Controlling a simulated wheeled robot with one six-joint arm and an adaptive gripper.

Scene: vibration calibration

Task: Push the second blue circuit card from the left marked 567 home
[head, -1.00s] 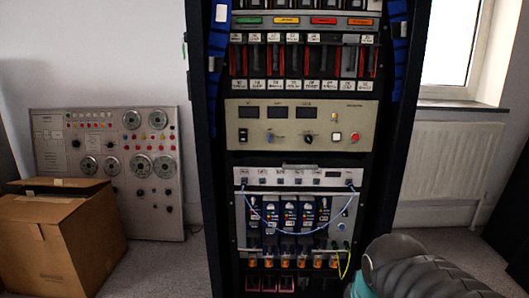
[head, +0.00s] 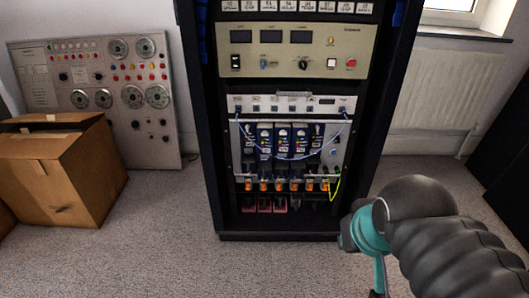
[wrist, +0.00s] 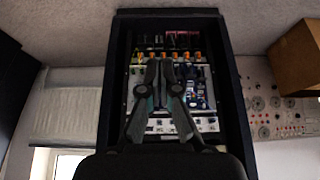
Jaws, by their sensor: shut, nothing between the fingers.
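A row of blue-and-white circuit cards stands upright in the lower unit of the black rack in the head view. The second blue card from the left (head: 265,141) is among them; its marking is too small to read. I cannot tell how far it stands out from its neighbours. In the wrist view, which is upside down, blue cards (wrist: 203,94) show beside my gripper. My gripper (wrist: 166,64) is shut and empty, its fingers covering part of the card row. Contact with the cards cannot be told. In the head view only my arm shows, at lower right.
A blue cable (head: 290,157) droops across the cards. Orange connectors (head: 279,184) line up below, with a yellow-green wire (head: 335,187) at right. The rack's side posts (head: 386,110) flank the unit. A cardboard box (head: 75,180) stands left. Carpet in front is clear.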

